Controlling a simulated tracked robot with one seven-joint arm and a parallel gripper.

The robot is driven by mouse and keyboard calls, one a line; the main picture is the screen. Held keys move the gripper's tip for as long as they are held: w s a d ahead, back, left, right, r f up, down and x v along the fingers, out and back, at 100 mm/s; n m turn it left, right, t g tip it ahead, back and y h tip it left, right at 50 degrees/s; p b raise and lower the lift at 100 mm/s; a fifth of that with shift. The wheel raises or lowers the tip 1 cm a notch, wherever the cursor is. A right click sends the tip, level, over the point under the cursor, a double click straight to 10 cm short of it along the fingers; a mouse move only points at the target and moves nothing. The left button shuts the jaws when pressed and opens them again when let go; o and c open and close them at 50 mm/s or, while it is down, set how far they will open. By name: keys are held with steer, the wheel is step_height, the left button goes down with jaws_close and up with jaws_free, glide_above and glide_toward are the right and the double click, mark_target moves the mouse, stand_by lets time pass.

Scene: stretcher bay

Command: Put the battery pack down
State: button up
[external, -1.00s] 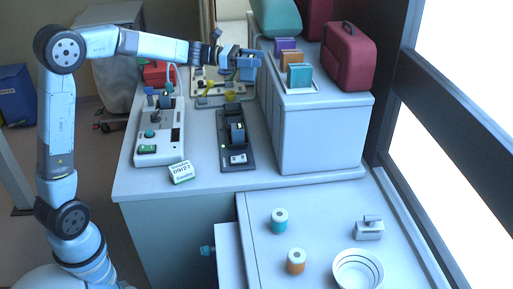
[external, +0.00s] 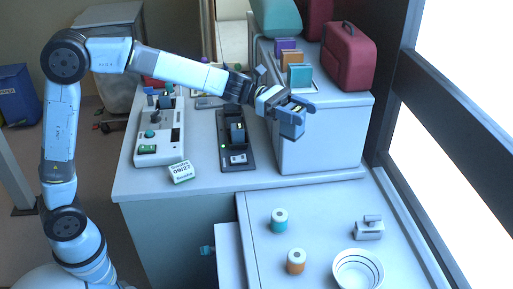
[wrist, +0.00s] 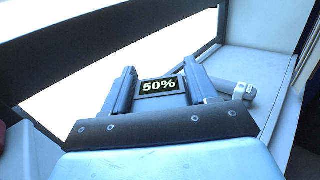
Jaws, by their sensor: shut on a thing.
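The battery pack (wrist: 160,87), with a lit "50%" display, sits between the two fingers of my gripper (wrist: 158,90) in the wrist view. My gripper (external: 297,112) is shut on it. In the external view it is in the air in front of the white cabinet, above the counter; the pack is hard to tell from the fingers there. Nothing shows under the pack in contact with it. A black dock (external: 238,150) with a similar block in it stands on the counter to the left.
A white device (external: 160,140) and a date block (external: 181,172) stand left on the counter. The lower right surface (external: 330,210) has free room between a teal roll (external: 279,221), an orange roll (external: 296,262), a bowl (external: 358,270) and a grey latch-like part (external: 369,229). A red bag (external: 348,57) tops the cabinet.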

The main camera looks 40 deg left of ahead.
step_height(320, 180, down, 23)
steer(key=shift+w+d+f, duration=1.5)
steer(key=shift+w+f, duration=0.3)
steer(key=shift+f, duration=0.45)
steer(key=shift+w+d+f, duration=1.5)
steer(key=shift+w+f, duration=0.3)
steer(key=shift+f, duration=0.5)
steer(key=shift+w+d+f, duration=1.5)
steer(key=shift+w+f, duration=0.3)
steer(key=shift+f, duration=0.45)
steer(key=o, duration=1.4)
steer(key=shift+f, duration=0.1)
